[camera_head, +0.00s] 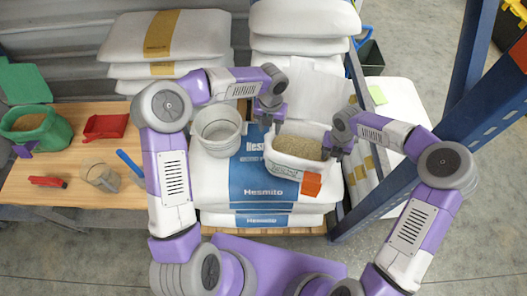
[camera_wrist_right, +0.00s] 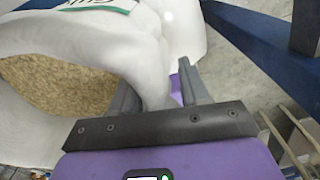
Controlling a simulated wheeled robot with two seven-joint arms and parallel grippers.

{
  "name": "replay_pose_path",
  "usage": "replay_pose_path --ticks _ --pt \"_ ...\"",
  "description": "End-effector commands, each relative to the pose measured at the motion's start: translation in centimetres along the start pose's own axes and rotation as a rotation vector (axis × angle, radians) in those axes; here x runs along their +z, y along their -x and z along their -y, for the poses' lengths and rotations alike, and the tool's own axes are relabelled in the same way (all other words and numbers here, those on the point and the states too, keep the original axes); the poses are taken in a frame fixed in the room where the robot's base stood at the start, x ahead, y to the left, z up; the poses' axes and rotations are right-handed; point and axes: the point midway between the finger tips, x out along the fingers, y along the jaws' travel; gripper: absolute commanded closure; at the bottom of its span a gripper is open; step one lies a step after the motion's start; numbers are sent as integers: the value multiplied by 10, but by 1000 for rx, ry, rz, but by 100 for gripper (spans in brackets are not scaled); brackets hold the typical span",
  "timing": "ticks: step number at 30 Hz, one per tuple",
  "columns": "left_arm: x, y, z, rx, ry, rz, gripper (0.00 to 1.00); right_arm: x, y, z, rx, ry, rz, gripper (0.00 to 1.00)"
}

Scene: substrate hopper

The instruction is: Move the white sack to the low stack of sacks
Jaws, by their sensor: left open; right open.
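The white sack (camera_head: 292,166), open at the top and full of tan grain, stands on a stack of white sacks with blue "Hesmito" bands (camera_head: 215,178). My left gripper (camera_head: 270,116) is open at the sack's upper left rim; whether it touches is unclear. My right gripper (camera_head: 334,148) is open at the sack's right side. In the right wrist view, the sack's wall (camera_wrist_right: 155,60) lies between the right gripper's (camera_wrist_right: 158,88) parted fingers. Other stacks are white sacks with tan bands (camera_head: 205,38) at back left and plain white sacks (camera_head: 300,20) at back centre.
A grey-white bucket (camera_head: 218,142) stands left of the sack on the same stack. A wooden table (camera_head: 75,180) at left holds a green bag (camera_head: 50,130), a red scoop (camera_head: 104,127) and a clear cup (camera_head: 100,178). A blue rack frame (camera_head: 380,205) stands close at right.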

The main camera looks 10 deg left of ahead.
Motion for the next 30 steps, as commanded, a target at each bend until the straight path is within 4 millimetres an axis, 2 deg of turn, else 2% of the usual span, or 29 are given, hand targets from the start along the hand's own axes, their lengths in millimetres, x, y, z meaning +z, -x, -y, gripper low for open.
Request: replay_pose_path --ticks 3,6,10,13,17,24,30 --pt "1 22 0 0 2 4 55 0 0 0 0 0 0 55" --pt "1 34 0 0 0 2 55 0 0 0 0 0 0 55" --pt "0 43 0 -1 0 1 55 0 1 0 0 0 1 55" --pt "0 44 0 -1 0 0 55 1 10 0 0 0 3 55" --pt "0 44 0 -1 0 0 55 1 32 0 0 -2 5 55" --pt "0 44 0 0 0 0 55 1 84 0 0 -2 5 55" --pt "0 43 0 0 0 0 55 0 112 0 -1 -1 2 55"
